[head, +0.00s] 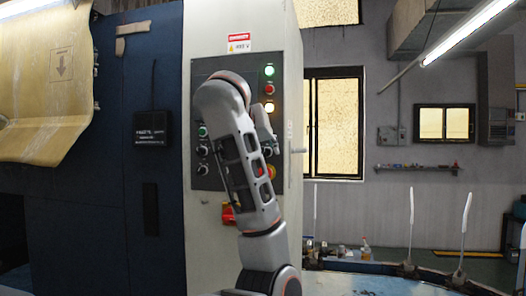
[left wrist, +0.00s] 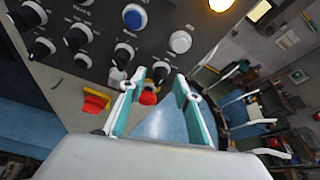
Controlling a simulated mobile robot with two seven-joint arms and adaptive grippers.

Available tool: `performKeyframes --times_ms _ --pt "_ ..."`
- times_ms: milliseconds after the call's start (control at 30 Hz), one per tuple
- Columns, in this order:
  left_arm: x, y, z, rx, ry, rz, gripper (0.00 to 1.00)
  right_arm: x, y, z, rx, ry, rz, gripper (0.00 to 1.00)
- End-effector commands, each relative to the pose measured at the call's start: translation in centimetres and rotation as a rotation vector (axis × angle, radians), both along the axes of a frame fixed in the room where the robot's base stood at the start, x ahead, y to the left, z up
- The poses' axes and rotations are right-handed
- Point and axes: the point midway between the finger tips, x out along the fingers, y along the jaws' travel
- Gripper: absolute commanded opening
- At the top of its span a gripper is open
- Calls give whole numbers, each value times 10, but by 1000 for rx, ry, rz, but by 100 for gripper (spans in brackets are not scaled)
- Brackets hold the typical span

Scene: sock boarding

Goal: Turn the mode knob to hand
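The control panel (head: 215,160) is on the front of a pale cabinet, partly hidden by my left arm. In the left wrist view it carries several black knobs with white pointers, among them one at upper left (left wrist: 78,37), one in the middle (left wrist: 123,53) and one just beyond the fingertips (left wrist: 160,70). Their labels are too small to read, so I cannot tell which is the mode knob. My left gripper (left wrist: 158,84) is open, its teal fingers apart and pointing at the panel's lower part. Nothing is visibly held. My right gripper is not in view.
Blue (left wrist: 135,16) and white (left wrist: 180,41) buttons and a lit amber lamp (left wrist: 221,3) are on the panel. A red switch (left wrist: 95,103) is left of the fingers, and a red button (left wrist: 148,96) shows between them. A round blue table (head: 350,284) stands right of the cabinet.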

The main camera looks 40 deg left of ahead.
Motion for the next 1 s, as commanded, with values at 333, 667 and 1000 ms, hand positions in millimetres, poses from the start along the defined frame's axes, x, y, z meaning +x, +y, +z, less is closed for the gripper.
performKeyframes --times_ms 333,667,1000 --pt "0 0 0 0 0 1 0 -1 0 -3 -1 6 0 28" --pt "-1 0 0 -27 -16 0 0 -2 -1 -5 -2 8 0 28" --pt "-1 1 -2 -213 -118 -1 0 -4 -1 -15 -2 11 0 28"
